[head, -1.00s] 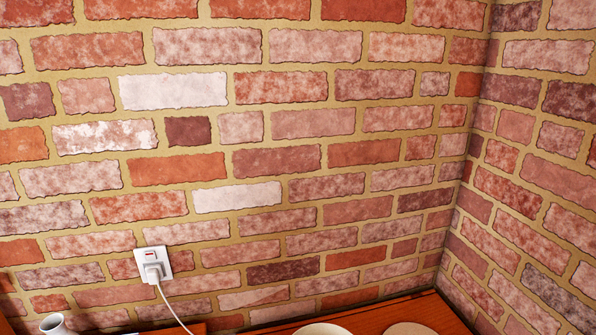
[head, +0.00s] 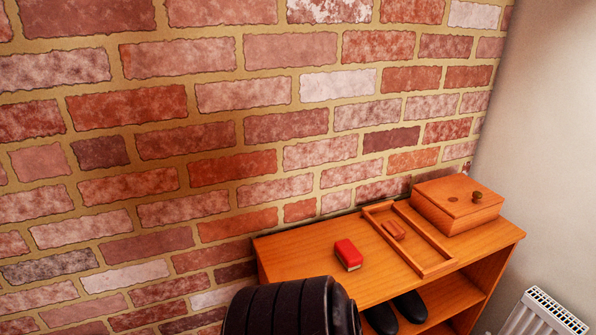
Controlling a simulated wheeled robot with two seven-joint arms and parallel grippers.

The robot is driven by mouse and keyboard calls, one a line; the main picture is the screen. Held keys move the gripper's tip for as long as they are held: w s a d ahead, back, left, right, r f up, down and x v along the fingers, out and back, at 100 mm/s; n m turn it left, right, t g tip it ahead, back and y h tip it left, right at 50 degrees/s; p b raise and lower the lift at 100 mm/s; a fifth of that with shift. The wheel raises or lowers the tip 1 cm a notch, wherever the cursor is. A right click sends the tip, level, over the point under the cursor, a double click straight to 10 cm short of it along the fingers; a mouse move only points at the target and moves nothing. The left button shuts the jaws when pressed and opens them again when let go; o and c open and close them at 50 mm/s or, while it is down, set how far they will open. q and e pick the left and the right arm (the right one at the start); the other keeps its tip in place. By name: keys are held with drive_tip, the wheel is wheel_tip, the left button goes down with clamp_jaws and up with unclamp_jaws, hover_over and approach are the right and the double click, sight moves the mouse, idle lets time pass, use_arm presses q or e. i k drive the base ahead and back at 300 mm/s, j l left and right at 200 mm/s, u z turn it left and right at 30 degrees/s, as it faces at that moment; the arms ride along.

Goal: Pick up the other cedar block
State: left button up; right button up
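A small reddish-brown wooden block (head: 393,230), which looks like a cedar block, lies in the shallow wooden tray (head: 437,267) on top of a wooden shelf unit (head: 318,279). The tray has a raised rim and a divider. No second block of this kind is in sight. Neither of my grippers is in view.
A red item with a pale side (head: 348,254) lies left of the tray. A lidded wooden box (head: 457,204) with a dark knob stands at the right. Dark shoes (head: 410,307) sit on the lower shelf. A black ribbed shape (head: 290,308) covers the unit's front left. A white radiator (head: 548,312) stands at the lower right.

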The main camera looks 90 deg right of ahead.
sight(397, 232)
drive_tip(key=z, duration=3.45)
drive_tip(key=i+l+u, duration=0.45)
drive_tip(key=l+u, duration=0.25)
drive_tip(key=l, duration=0.2)
